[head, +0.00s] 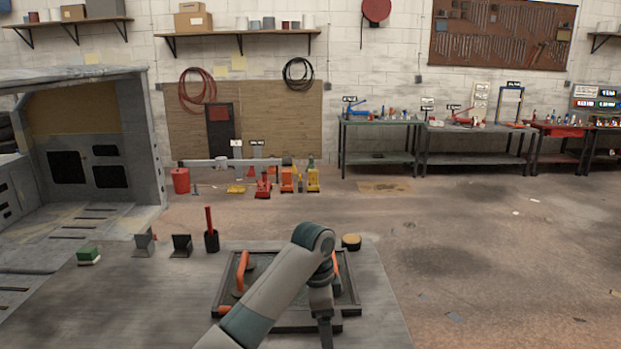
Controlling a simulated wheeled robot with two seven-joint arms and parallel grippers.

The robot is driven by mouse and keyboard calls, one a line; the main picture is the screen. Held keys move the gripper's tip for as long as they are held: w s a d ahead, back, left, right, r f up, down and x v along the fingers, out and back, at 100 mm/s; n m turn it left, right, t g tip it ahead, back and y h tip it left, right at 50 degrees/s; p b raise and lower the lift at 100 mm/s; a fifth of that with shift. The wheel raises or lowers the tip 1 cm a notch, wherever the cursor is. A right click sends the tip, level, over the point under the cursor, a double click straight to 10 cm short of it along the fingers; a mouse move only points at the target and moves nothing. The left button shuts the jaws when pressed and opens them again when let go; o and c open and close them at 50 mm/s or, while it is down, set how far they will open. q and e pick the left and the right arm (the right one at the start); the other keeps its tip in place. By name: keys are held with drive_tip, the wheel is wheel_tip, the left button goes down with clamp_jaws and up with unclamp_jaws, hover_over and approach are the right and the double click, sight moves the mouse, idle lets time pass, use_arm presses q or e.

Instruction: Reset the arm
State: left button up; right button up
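One of my arms, the left by the side it comes in from, rises from the bottom edge. It bends at a joint near the middle of the view and then points down. Its narrow dark end (325,334) runs to the bottom edge, and I cannot make out separate fingers or anything held. The arm crosses in front of a dark tray (228,283) on the grey bench (375,300) and hides part of it. An orange handle (242,271) shows in the tray left of the arm. My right arm and gripper are not in view.
A black cup (211,241) with a red stick, two dark angled stands (181,246) (144,242) and a green-and-white block (88,254) stand on the bench. A round yellow-topped piece (351,242) is behind the tray. A large grey frame (140,140) stands left. The floor at right is mostly open.

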use_arm(q)
drive_tip(key=s+a+f+n+t+h, duration=0.1)
drive_tip(key=s+a+f+n, duration=0.3)
drive_tip(key=s+f, duration=0.6)
drive_tip(key=s+a+f+n+t+h, duration=0.1)
drive_tip(key=s+a+f+n, duration=0.35)
drive_tip(key=s+f, duration=0.6)
drive_tip(key=s+a+n+t+y, duration=0.15)
drive_tip(key=s+a+n, duration=0.25)
drive_tip(key=s+a, duration=0.6)
drive_tip(key=s+a+n+y, duration=0.25)
drive_tip(key=s+a, duration=0.55)
drive_tip(key=s, duration=0.5)
wheel_tip(320, 180, down, 30)
drive_tip(key=s+g, duration=0.1)
drive_tip(key=s+a+f+g+b, duration=0.1)
drive_tip(key=s+a+f, duration=0.1)
drive_tip(key=s+f, duration=1.5)
drive_tip(key=shift+s+a+h, duration=0.3)
drive_tip(key=shift+s+a, duration=0.05)
drive_tip(key=shift+s, duration=0.05)
